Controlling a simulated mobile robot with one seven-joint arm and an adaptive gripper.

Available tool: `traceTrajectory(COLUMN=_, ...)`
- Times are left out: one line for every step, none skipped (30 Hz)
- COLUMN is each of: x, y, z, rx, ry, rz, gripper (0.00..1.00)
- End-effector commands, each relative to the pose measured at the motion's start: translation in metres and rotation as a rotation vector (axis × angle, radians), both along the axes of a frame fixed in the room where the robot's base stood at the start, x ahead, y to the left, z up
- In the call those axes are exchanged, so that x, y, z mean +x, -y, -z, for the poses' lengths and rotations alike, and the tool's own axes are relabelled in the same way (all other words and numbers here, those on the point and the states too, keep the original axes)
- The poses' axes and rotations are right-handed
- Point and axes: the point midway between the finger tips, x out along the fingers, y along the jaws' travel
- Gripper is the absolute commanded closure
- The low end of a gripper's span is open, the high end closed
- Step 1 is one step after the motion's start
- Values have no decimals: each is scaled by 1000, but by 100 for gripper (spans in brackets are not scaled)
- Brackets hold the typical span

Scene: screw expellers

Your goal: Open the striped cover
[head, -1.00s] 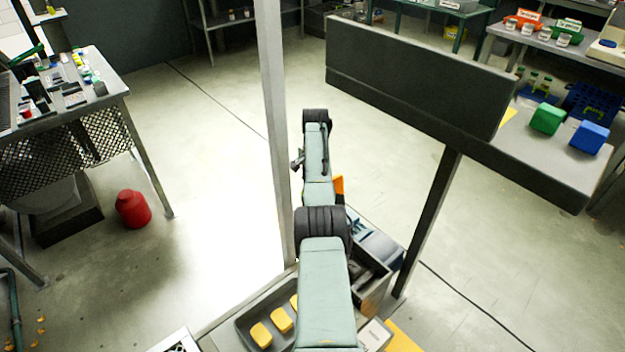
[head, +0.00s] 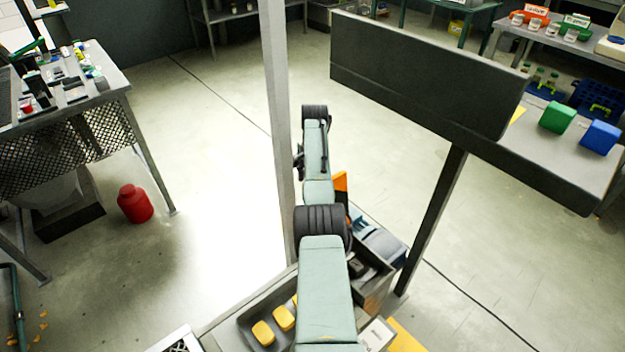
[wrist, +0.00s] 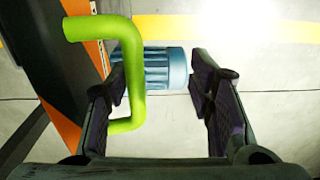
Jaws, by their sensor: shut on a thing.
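The striped cover (wrist: 50,55) shows in the wrist view as a dark panel with orange bands, tilted at the left edge. A bent lime-green handle (wrist: 136,80) stands out from it. My gripper (wrist: 158,85) is around the lower part of this handle, which lies against the left finger. The jaws are shut on it, though a gap shows beside the right finger. In the head view an orange piece of the cover (head: 341,183) shows just right of my arm. My gripper is hidden there behind the arm.
A ribbed blue motor (wrist: 165,68) lies beyond the fingers. A grey post (head: 277,130) stands left of my arm, and a dark panel (head: 425,75) hangs at the right. Yellow blocks (head: 263,332) lie in a tray below.

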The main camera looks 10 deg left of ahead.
Motion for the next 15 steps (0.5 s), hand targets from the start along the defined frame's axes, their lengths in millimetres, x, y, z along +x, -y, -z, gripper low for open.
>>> traceTrajectory(x=0, y=-9, z=-3, rx=13, ry=6, rz=-7, gripper=67)
traceTrajectory(x=0, y=-9, z=-3, rx=12, ry=6, rz=-7, gripper=67)
traceTrajectory(x=0, y=-9, z=-2, rx=12, ry=6, rz=-7, gripper=67)
traceTrajectory(x=0, y=-9, z=-2, rx=12, ry=6, rz=-7, gripper=67)
traceTrajectory(x=0, y=-9, z=-3, rx=13, ry=5, rz=-7, gripper=67)
traceTrajectory(x=0, y=-8, z=-4, rx=12, ry=6, rz=-7, gripper=67)
traceTrajectory(x=0, y=-9, z=-5, rx=12, ry=6, rz=-7, gripper=67)
traceTrajectory(x=0, y=-8, z=-8, rx=13, ry=6, rz=-7, gripper=67)
traceTrajectory(x=0, y=-8, z=-12, rx=13, ry=6, rz=-7, gripper=67)
traceTrajectory(x=0, y=-8, z=-16, rx=13, ry=8, rz=-7, gripper=67)
traceTrajectory(x=0, y=-8, z=-21, rx=14, ry=10, rz=-8, gripper=67)
traceTrajectory(x=0, y=-7, z=-29, rx=13, ry=10, rz=-8, gripper=67)
traceTrajectory(x=1, y=-7, z=-36, rx=14, ry=12, rz=-8, gripper=67)
traceTrajectory(x=1, y=-7, z=-43, rx=14, ry=13, rz=-8, gripper=67)
traceTrajectory(x=1, y=-6, z=-53, rx=14, ry=15, rz=-8, gripper=67)
